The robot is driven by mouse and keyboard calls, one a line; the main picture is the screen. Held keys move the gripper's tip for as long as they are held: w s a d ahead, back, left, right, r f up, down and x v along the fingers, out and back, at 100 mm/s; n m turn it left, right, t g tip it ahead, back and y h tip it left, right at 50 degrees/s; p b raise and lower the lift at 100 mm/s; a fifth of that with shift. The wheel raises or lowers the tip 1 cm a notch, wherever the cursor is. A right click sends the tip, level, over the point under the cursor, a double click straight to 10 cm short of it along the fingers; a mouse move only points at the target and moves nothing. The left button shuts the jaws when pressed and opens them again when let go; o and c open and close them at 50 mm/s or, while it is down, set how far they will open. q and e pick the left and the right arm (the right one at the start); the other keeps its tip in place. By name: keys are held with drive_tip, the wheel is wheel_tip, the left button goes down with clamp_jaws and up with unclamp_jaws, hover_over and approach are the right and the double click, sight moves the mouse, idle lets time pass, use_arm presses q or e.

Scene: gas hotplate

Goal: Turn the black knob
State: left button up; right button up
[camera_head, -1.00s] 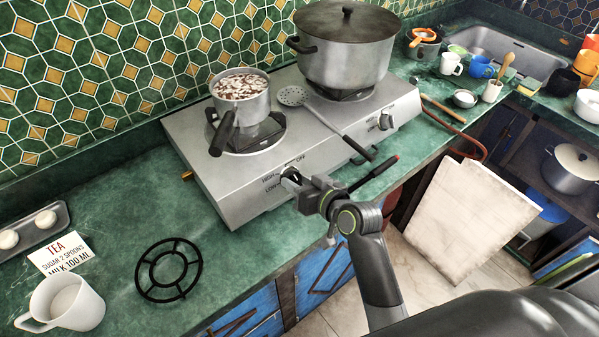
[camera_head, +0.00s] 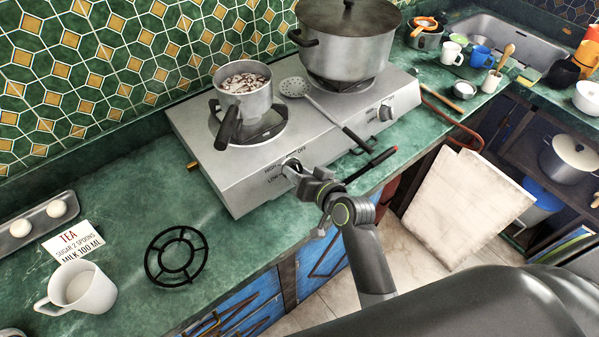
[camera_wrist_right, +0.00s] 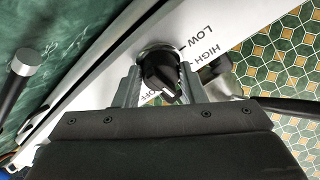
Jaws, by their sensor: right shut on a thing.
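The black knob (camera_wrist_right: 158,68) is on the front of the silver gas hotplate (camera_head: 236,196). It has a pale pointer line, and the words LOW, HIGH and OFF are printed around it. The line lies on the side of OFF in the right wrist view. My right gripper (camera_wrist_right: 160,84) is shut on the knob, one finger on each side. In the head view my right gripper (camera_head: 296,174) is at the left part of the hotplate's front, and it partly hides the knob there. My left gripper is not in view.
A saucepan (camera_head: 241,96) with brown-and-white contents stands on the left burner, its handle toward the front. A large lidded pot (camera_head: 347,50) stands on the right burner. A slotted spoon (camera_head: 320,105) lies between them. A second knob (camera_head: 386,111) is farther right.

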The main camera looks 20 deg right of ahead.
drive_tip(key=o, duration=1)
drive_tip(key=shift+s, duration=0.1)
drive_tip(key=b+v, duration=0.2)
drive_tip(key=v, duration=1.5)
drive_tip(key=shift+s+d+r, duration=0.1)
drive_tip(key=s+d+f+g+h, duration=0.2)
drive_tip(key=d+f+g, duration=0.1)
drive_tip(key=f, duration=1.4)
drive_tip(key=s+d+f+g+h, duration=0.2)
drive_tip(key=d+f+g, duration=0.1)
drive_tip(key=f, duration=1.4)
drive_tip(key=s+d+f+n+g, duration=0.1)
drive_tip(key=s+d+f+g, duration=0.1)
drive_tip(key=s+f, duration=0.7)
drive_tip(key=s+d+f+n+g+h, duration=0.1)
drive_tip(key=s+f+g, duration=0.3)
drive_tip(key=s+f, duration=0.5)
drive_tip(key=s+d, duration=0.1)
drive_tip(key=s, duration=0.5)
drive_tip(key=shift+s+d+f+n, duration=0.2)
drive_tip(key=shift+d+f+n, duration=0.05)
drive_tip(key=shift+f+n, duration=0.15)
